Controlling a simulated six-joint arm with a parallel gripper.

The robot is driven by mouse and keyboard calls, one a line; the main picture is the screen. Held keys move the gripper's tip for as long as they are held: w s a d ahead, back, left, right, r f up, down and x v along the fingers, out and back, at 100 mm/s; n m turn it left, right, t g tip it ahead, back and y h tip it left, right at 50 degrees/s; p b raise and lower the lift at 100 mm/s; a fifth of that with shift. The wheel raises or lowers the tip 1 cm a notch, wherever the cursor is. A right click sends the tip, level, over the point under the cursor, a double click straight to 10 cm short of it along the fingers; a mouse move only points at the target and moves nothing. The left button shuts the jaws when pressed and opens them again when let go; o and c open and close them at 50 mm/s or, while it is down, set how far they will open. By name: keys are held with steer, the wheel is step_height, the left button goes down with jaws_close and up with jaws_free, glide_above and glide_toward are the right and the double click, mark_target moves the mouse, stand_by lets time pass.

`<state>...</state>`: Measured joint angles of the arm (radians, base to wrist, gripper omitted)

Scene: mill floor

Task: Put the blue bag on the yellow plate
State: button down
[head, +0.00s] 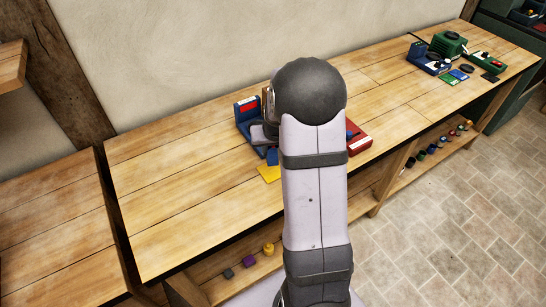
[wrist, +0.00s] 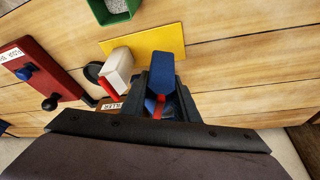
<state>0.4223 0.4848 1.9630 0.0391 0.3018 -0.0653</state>
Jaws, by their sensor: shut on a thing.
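The blue bag (wrist: 164,66) is between the two dark fingers of my gripper (wrist: 162,92), which is shut on it. In the wrist view the bag's far end overlaps the right part of the yellow plate (wrist: 142,42); I cannot tell whether it touches the plate. In the head view a small part of the blue bag (head: 272,156) shows just beyond the yellow plate (head: 267,174), beside my arm. My gripper (head: 262,138) is partly hidden there by my own wrist.
In the wrist view a white and red object (wrist: 118,68) stands close left of the bag, near a black round piece. A red panel (wrist: 45,72) with knobs lies farther left, and a green container (wrist: 112,14) beyond the plate. The bench's left part (head: 170,190) is clear.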

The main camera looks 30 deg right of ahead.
mark_target(272, 159)
steer(key=shift+f+p, duration=0.5)
steer(key=shift+f, duration=1.75)
steer(key=shift+f, duration=0.15)
steer(key=c, duration=1.4)
jaws_free()
steer(key=shift+o, duration=0.2)
